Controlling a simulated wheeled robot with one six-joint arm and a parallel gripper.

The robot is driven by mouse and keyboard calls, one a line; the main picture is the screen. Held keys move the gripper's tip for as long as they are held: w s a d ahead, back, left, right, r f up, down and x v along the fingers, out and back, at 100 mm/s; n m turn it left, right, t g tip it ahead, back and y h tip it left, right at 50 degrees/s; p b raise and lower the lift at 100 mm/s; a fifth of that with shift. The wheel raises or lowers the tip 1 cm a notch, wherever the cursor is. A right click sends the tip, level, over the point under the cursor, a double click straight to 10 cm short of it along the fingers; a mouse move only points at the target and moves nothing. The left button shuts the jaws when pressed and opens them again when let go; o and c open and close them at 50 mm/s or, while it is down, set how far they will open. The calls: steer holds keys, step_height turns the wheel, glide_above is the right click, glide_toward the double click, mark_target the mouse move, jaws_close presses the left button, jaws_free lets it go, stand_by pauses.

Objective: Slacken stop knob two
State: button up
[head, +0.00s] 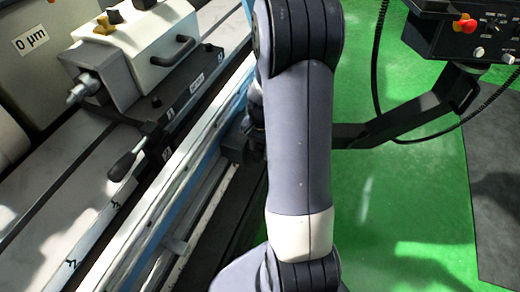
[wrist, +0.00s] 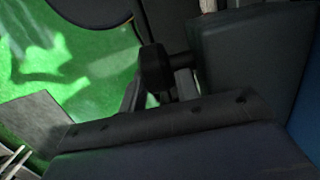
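In the wrist view a dark knob (wrist: 154,68) on a short stem stands out from the left side of a dark block (wrist: 243,48). I cannot read a number on it, so I cannot tell whether it is stop knob two. In the head view a dark fitting (head: 243,143) sits on the machine's front rail, partly hidden by my arm. My arm fills the middle of the head view and hides what lies behind it.
The grinder's table (head: 75,180) runs along the left, with a white unit (head: 133,48) and a lever (head: 127,163). A control box (head: 465,35) hangs on a bracket arm at upper right. Green floor (head: 410,220) is open on the right, beside a grey mat (head: 497,180).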

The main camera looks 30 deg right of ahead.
step_height(320, 180, up, 11)
steer(key=shift+w+d, duration=0.3)
steer(key=shift+d, duration=0.1)
steer(key=shift+f, duration=0.15)
stand_by(0.5)
steer(key=f, duration=1)
steer(key=shift+s+a+f, duration=0.3)
steer(key=shift+s+a, duration=0.05)
steer(key=shift+a, duration=0.05)
steer(key=shift+f, duration=0.15)
steer(key=shift+t+h+b, duration=0.3)
steer(key=shift+h+b, duration=0.1)
steer(key=shift+r+p, duration=0.2)
steer(key=shift+p, duration=0.1)
